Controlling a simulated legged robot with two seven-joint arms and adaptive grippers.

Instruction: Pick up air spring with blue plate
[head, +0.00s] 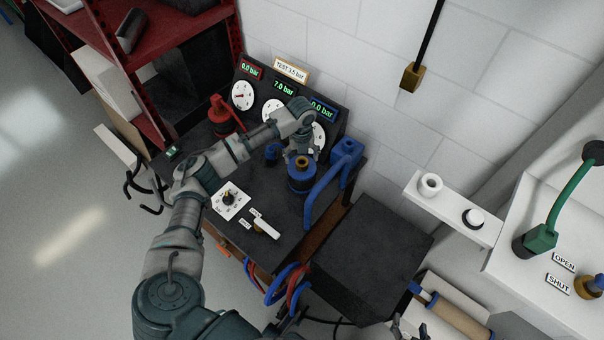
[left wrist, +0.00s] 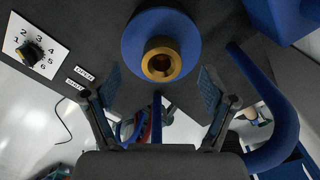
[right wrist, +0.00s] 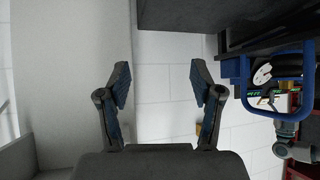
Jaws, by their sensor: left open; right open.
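The air spring with the blue plate (head: 301,184) stands on the dark bench top, with a brass ring on its top. The left wrist view shows its round blue plate (left wrist: 134,42) and brass collar close ahead, centred beyond the fingertips. My left gripper (head: 301,152) is open just above and behind it in the head view; the left wrist view shows its spread fingers (left wrist: 160,80) with nothing between them. My right gripper (right wrist: 160,85) is open and empty, facing a pale wall; only its tip shows at the head view's bottom edge.
A blue curved clamp arm (head: 325,185) stands close right of the spring. A gauge panel (head: 257,84) with lit displays is behind. A red spring-like part (head: 221,110) and a numbered dial plate (head: 229,200) are left. A dark box (head: 370,258) lies right.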

